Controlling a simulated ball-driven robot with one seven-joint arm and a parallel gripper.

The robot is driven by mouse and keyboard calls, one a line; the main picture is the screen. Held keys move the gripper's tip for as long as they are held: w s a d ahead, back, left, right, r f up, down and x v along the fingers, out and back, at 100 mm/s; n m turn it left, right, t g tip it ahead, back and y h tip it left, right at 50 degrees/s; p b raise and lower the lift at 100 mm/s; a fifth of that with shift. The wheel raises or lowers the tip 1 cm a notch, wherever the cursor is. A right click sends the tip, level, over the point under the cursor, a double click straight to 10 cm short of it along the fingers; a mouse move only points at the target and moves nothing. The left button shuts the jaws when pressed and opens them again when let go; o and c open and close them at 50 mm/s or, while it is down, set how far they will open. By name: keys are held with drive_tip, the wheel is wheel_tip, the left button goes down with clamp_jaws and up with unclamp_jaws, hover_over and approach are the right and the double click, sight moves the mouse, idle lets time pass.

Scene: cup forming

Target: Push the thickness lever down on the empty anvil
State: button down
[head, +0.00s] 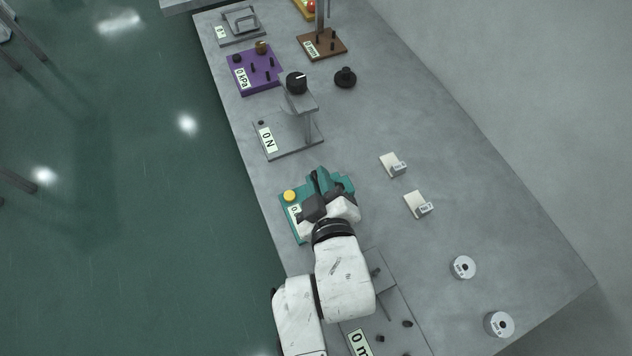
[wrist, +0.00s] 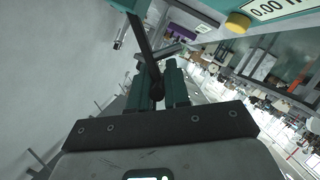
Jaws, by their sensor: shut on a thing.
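The teal thickness gauge (head: 290,222) sits on the table, with a yellow button (head: 290,196) and a partly covered display. My gripper (head: 319,185) is over the gauge and hides much of it. In the wrist view, the gauge's teal body (wrist: 215,8) and its display reading 0.00 (wrist: 275,8) are at the top. The dark lever (wrist: 144,45) slants down from the gauge body, and its end lies between my fingers. My gripper (wrist: 158,85) is shut on the lever. The anvil cannot be made out in either view.
A force stand reading 0 N (head: 285,137) is beyond the gauge. Two small white blocks (head: 392,164) (head: 417,204) and two pale rings (head: 463,267) (head: 499,324) lie to the right. Another plate (head: 395,315) is nearer, below my arm. The table right of the gauge has clear room.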

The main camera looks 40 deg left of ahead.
drive_tip(key=shift+s+a+f+n+t+b, duration=0.1)
drive_tip(key=shift+s+f+n+t+b, duration=0.25)
drive_tip(key=shift+f+n, duration=0.15)
drive_tip(key=c, duration=1.1)
unclamp_jaws()
drive_tip(key=shift+c, duration=0.2)
drive_tip(key=shift+r, duration=0.1)
drive_tip(key=v, duration=1)
drive_tip(key=shift+s+d+b, duration=0.2)
drive_tip(key=shift+d+b, duration=0.05)
drive_tip(key=shift+b, duration=0.05)
drive_tip(key=shift+r, duration=0.1)
drive_tip(key=shift+c, duration=0.4)
